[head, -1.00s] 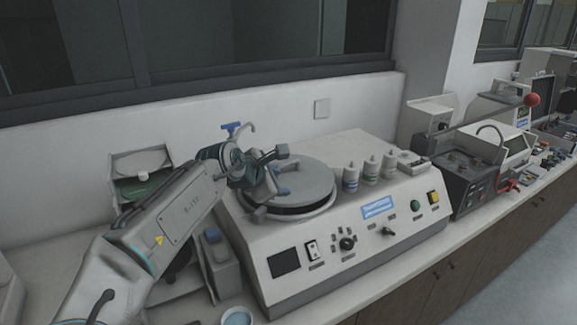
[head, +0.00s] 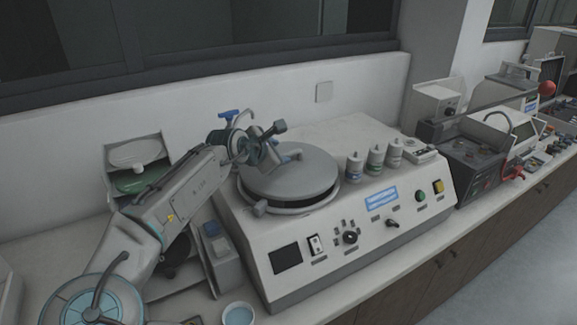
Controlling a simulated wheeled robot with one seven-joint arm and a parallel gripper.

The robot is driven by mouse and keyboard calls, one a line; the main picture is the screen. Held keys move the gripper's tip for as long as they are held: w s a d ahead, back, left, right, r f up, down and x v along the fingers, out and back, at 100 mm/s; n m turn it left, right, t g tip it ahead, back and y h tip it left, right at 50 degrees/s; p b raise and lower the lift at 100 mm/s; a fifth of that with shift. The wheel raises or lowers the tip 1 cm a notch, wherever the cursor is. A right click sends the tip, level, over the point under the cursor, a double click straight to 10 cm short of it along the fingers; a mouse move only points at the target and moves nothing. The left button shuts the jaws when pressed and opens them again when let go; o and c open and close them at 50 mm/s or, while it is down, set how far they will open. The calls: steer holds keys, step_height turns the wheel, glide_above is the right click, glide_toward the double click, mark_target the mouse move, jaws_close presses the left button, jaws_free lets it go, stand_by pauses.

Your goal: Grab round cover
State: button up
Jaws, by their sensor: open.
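The round cover (head: 293,182) is a flat grey disc on top of the left part of a white bench machine (head: 300,232). It lies over a pale circular rim, with a dark gap showing along its front edge. A small grey block (head: 261,208) sits at the rim's front left. My gripper (head: 288,144) is over the back left part of the cover, with its two fingers spread apart and nothing seen between them. One finger is near the cover's top surface; I cannot tell whether it touches. My gripper hides part of the cover's back left edge.
Several small bottles (head: 375,160) stand right of the cover on the machine. A dark grey device (head: 465,160) is further right. A small bowl of blue liquid (head: 237,314) is at the front left. The wall and window are close behind.

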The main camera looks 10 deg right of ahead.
mark_target(287, 153)
steer(key=shift+p+x, duration=0.9)
steer(key=shift+x, duration=1.65)
steer(key=shift+s+f, duration=0.1)
steer(key=shift+s, duration=0.05)
jaws_close()
